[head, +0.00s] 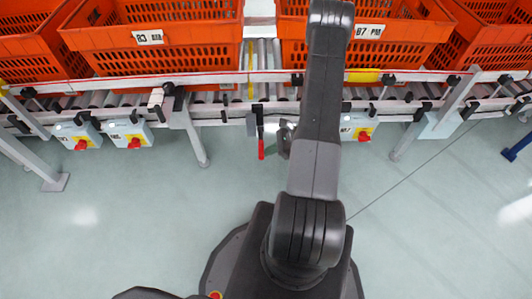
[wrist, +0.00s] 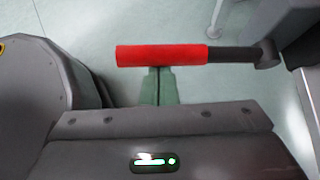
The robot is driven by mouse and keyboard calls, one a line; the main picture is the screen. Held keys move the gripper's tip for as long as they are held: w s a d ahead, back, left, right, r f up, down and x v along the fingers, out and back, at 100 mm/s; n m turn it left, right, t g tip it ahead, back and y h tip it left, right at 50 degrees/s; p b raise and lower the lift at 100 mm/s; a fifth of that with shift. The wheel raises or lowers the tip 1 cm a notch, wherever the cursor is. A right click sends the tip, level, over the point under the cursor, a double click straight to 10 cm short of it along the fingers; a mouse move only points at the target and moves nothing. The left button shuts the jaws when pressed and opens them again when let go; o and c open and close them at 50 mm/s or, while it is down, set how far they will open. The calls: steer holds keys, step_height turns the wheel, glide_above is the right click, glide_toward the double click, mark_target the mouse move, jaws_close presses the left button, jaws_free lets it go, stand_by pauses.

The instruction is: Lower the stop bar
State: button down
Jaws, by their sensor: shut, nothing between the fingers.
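A red-handled lever (head: 261,148) hangs from the front rail of the roller conveyor. In the wrist view its red grip (wrist: 162,55) lies level across the picture, with a dark rod (wrist: 236,54) running right from it. My gripper's greenish fingers (wrist: 158,86) are shut and empty; their tips reach the lower edge of the red grip in the picture. I cannot tell whether they touch it. In the head view my arm hides most of the gripper. A thin yellow bar (head: 250,62) shows between two totes; I cannot tell for sure that it is the stop bar.
Orange totes (head: 160,62) and (head: 385,58) stand on the rollers on both sides of the lever. Grey-blue boxes with red knobs (head: 128,136) hang under the front rail. A conveyor leg (head: 196,140) stands left of the lever. The floor in front is clear.

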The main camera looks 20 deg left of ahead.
steer(key=r, duration=0.3)
steer(key=shift+w+a+r, duration=0.15)
steer(key=shift+w, duration=0.25)
steer(key=shift+w+a+r+p, duration=0.15)
steer(key=shift+w+r, duration=0.1)
steer(key=shift+r, duration=0.2)
steer(key=shift+w+a+r+p, duration=0.1)
steer(key=shift+w+r+p, duration=0.1)
steer(key=shift+r, duration=0.2)
steer(key=shift+w+r, duration=0.2)
steer(key=p, duration=0.2)
glide_toward(262, 147)
steer(key=w+d, duration=0.3)
steer(key=d, duration=0.5)
steer(key=shift+w+f, duration=0.4)
steer(key=shift+f, duration=0.1)
